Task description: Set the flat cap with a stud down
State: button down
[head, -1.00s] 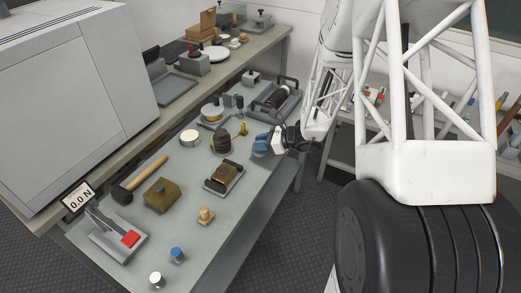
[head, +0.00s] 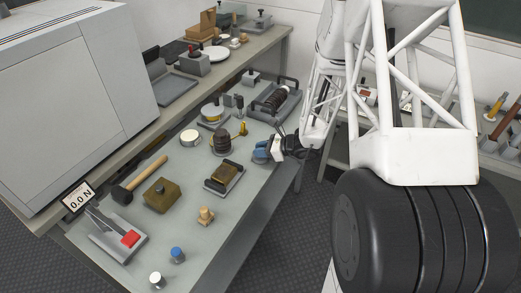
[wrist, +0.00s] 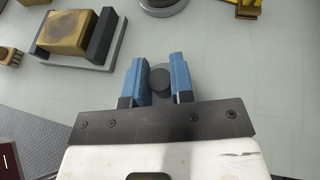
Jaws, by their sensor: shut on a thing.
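My gripper (wrist: 160,82) has two blue fingers closed on either side of the dark round stud of the flat cap (wrist: 160,77) in the wrist view. Part of the cap's grey disc shows low between and behind the fingers; the rest is hidden by them. In the head view my gripper (head: 264,151) is low over the right edge area of the grey table (head: 215,235), with the cap (head: 259,159) at its fingertips. I cannot tell for sure whether the disc touches the table.
A brown block in a dark-ended holder (head: 224,178) stands to the left of the gripper. A dark ribbed stack (head: 221,142) and a yellow piece (head: 243,130) stand behind it. A wooden stud piece (head: 206,215) is nearer the front. The tabletop around the fingers is clear.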

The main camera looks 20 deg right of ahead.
jog(key=shift+f, duration=0.1)
jog(key=c, duration=1)
grip_release()
jog(key=shift+v, duration=6.05)
